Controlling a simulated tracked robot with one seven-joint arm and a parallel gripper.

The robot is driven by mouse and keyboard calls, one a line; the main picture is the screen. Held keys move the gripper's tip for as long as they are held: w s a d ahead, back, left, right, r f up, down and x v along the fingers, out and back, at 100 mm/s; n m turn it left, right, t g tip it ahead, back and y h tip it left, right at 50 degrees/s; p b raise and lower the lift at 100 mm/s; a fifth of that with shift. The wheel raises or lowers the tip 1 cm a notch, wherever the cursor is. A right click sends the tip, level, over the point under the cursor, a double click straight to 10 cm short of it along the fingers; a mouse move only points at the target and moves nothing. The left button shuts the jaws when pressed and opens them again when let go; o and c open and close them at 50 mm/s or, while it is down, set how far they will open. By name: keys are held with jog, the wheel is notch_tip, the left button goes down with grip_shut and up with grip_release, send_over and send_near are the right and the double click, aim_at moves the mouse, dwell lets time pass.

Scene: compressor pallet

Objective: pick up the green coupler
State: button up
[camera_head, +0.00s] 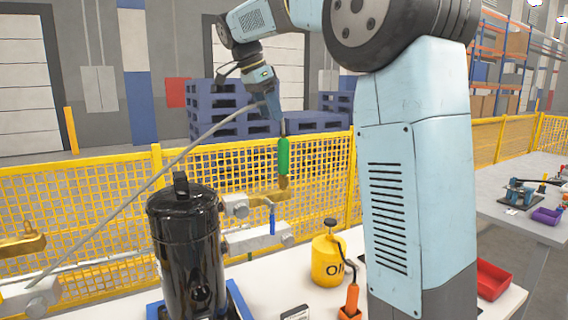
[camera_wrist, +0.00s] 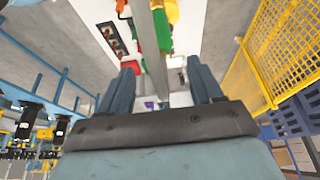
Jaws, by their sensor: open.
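The green coupler (camera_head: 284,157) is upright in the head view, with a thin grey tip above it and a brass-coloured part below. My gripper (camera_head: 275,112) points down above the coupler in that view, with its fingertips near the grey tip. In the wrist view my gripper (camera_wrist: 160,68) has its two fingers well apart. A green piece (camera_wrist: 163,30) shows beyond the fingertips, partly behind a grey bar; it looks like the coupler. I see nothing held between the fingers. Whether the fingertips touch the tip cannot be told.
A long grey rod (camera_head: 150,180) slants up to beside my gripper. A black tank (camera_head: 187,250) stands on the left of the white table. A blue-handled valve (camera_head: 271,218) is just below the coupler. A yellow oil can (camera_head: 328,262) stands to the right. A yellow fence (camera_head: 225,160) runs behind.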

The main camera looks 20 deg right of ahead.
aim_at(286, 152)
jog(key=x, duration=1.3)
jog(key=shift+w+f, duration=0.1)
jog(key=shift+f, duration=0.25)
jog(key=shift+c, duration=0.5)
jog(key=c, duration=1.1)
jog(key=shift+r, duration=0.15)
